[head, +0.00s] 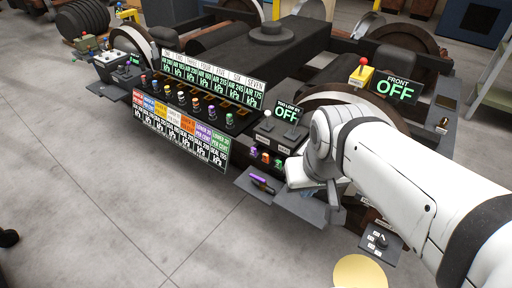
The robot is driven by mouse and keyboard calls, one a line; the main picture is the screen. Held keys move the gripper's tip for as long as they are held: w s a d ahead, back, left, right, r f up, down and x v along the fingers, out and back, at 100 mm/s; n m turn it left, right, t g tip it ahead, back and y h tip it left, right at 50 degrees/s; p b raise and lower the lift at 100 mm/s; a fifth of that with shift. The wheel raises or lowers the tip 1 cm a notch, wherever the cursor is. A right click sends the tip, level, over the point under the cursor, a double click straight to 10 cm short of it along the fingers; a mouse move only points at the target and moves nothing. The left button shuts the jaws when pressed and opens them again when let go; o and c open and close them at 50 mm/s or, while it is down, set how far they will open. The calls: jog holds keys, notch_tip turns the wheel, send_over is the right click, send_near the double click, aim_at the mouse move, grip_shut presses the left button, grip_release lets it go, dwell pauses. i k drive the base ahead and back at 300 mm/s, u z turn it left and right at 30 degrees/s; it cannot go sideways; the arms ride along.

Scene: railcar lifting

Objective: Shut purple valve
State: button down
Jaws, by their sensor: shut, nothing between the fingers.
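A purple-handled lever (262,183) lies across a small grey shelf (250,192) low on the front of the control stand; it may be the purple valve. A small purple knob (212,114) also stands in the row of coloured knobs, and another purple piece (253,152) sits beside an orange and a green one. My gripper (334,203) is just right of the shelf, pointing down, apart from the purple lever. It is shut and empty. My white wrist and arm hide part of the stand behind them.
A panel of green kPa displays (210,83) and coloured labels spans the stand. A red-knobbed lever on a yellow box (361,75) stands beside a FRONT OFF sign (397,88). A small switch box (381,243) is at lower right.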

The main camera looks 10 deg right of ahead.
aim_at(263, 182)
jog(key=i, duration=0.8)
jog(key=u, duration=0.05)
jog(key=k, duration=1.35)
jog(key=u, duration=0.35)
jog(key=i, duration=1.85)
jog(key=z, duration=0.65)
